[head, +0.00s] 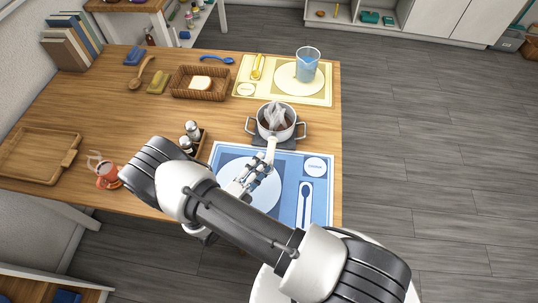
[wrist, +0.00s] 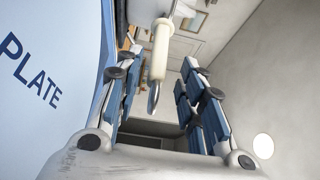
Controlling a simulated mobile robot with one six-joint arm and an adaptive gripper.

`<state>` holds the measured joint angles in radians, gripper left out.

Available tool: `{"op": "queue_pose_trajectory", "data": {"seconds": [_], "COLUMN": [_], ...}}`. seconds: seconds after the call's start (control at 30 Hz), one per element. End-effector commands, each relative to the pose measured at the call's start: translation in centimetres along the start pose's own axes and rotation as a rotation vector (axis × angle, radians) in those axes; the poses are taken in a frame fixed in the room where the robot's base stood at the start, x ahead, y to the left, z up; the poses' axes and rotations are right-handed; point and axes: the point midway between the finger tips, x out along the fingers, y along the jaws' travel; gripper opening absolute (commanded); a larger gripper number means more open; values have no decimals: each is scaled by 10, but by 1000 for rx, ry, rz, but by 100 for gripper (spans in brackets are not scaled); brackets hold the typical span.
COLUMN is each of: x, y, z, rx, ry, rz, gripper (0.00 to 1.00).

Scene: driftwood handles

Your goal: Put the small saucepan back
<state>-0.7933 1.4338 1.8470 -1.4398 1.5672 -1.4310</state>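A pale, steaming saucepan (head: 284,133) stands on a dark mat (head: 287,144) near the table's right edge in the head view. Loops show at its left and right sides, and a cream handle (head: 271,152) points toward me. In the wrist view the cream handle (wrist: 161,52) with its metal end reaches down between the fingers. My gripper (head: 257,168) is open above the blue placemat, close to the handle's end. In the wrist view my gripper (wrist: 157,92) has clear gaps on both sides of the handle. The arm hides part of the placemat.
A blue placemat (head: 322,222) with a plate and spoon outline lies below my gripper. A shaker caddy (head: 199,140) stands just left. A yellow placemat (head: 245,91) with a blue glass (head: 307,66) is behind the pan. A bread basket (head: 181,92) stands back left.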

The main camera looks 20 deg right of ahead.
Motion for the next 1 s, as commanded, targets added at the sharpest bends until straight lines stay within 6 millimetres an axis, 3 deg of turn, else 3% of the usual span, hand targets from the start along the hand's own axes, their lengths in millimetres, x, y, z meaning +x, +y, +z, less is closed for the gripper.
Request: {"op": "queue_pose_trajectory", "data": {"seconds": [0.1, 0.3, 0.63, 0.77, 1.0], "x": [-28, -58, -68, -59, -32], "y": [-1, -1, -5, -30, -107], "z": [1, 0, 0, 0, -22], "rx": [0, 0, 23, 146, 582], "ry": [-6, -3, 21, 119, 470], "rz": [0, -1, 7, 45, 131], "gripper": [36, 36, 36, 36, 36]}}
